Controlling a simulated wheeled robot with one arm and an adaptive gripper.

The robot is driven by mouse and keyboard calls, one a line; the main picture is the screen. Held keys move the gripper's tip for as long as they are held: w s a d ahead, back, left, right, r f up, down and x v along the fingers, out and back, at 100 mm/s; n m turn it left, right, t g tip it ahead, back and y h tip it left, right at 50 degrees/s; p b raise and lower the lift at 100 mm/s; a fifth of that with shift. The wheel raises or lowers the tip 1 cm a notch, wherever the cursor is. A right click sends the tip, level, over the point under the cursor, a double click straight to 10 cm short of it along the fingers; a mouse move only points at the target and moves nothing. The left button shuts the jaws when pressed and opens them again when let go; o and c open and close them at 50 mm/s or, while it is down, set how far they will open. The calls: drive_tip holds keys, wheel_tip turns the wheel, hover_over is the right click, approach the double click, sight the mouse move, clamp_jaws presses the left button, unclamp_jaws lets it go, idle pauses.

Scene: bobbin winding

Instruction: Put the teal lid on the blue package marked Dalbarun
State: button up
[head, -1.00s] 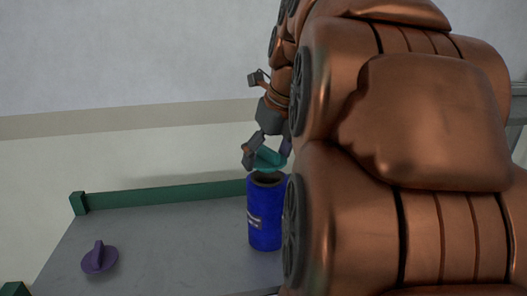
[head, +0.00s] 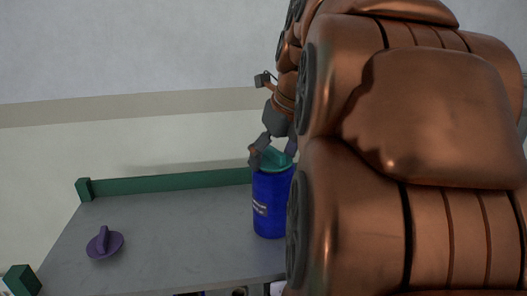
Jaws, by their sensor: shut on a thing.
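The blue package (head: 270,208) is an upright blue cylinder with a small pale label on its side. It stands on the grey table near my arm, and the label is too small to read. The teal lid (head: 274,163) is at the top of the package, roughly level, touching or very near its rim; I cannot tell whether it is seated. My gripper (head: 274,153) is shut on the teal lid from above. My arm hides part of the right side of the gripper and package.
A purple lid with a raised handle (head: 104,243) lies on the grey table (head: 180,235) at the left. A green rail (head: 165,184) runs along the back edge, with a green corner block (head: 22,280) at front left. The table between purple lid and package is clear.

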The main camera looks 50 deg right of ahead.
idle(0.4)
drive_tip(key=o, duration=0.8)
drive_tip(key=shift+c, duration=0.2)
drive_tip(key=shift+v, duration=3.75)
